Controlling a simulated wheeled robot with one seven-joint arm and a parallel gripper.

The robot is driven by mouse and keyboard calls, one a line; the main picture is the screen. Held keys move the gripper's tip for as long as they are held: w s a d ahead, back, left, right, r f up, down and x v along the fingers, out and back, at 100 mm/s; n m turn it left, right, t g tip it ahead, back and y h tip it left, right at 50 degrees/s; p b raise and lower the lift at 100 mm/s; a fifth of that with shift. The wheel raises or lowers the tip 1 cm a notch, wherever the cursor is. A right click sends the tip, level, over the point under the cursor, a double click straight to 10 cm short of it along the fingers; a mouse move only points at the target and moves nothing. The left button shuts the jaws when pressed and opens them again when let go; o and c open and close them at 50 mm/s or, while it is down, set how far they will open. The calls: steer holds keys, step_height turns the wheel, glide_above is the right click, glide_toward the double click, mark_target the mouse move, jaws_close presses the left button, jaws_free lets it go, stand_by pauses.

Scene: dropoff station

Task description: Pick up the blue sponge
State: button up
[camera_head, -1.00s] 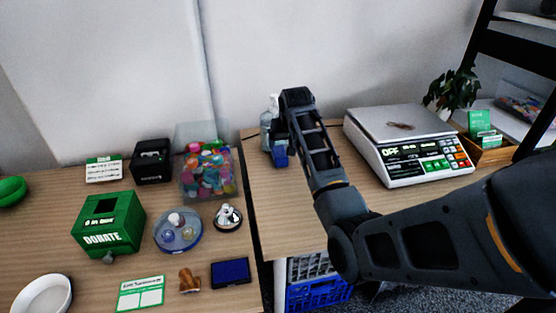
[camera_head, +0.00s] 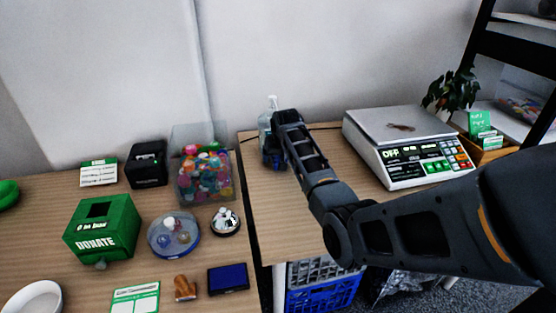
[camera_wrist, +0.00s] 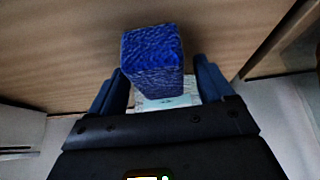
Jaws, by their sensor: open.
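The blue sponge (camera_wrist: 152,55) is a textured block on the wooden table, near the middle of the wrist view. My gripper (camera_wrist: 165,85) is open, with one dark finger on each side of the sponge's near end. I cannot tell whether the fingers touch it. In the head view my gripper (camera_head: 274,160) is low at the back left of the right-hand table, and the sponge is mostly hidden by my arm.
A clear pump bottle (camera_head: 266,122) stands right behind my gripper. A scale (camera_head: 400,140) stands to the right. A bin of colourful pieces (camera_head: 204,170) and a green donation box (camera_head: 103,228) stand on the left table. The right table's front (camera_head: 285,225) is clear.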

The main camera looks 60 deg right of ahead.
steer(key=c, duration=1)
steer(key=shift+c, duration=0.2)
steer(key=shift+r, duration=0.5)
steer(key=r, duration=0.3)
steer(key=shift+s+d+r, duration=0.25)
steer(key=shift+s+r, duration=0.05)
steer(key=shift+s, duration=0.05)
steer(key=s+d+r, duration=0.4)
steer(key=s+r, duration=0.2)
steer(key=s, duration=0.3)
steer(key=shift+s+d+r, duration=0.2)
steer(key=shift+s+d, duration=0.1)
steer(key=shift+s, duration=0.1)
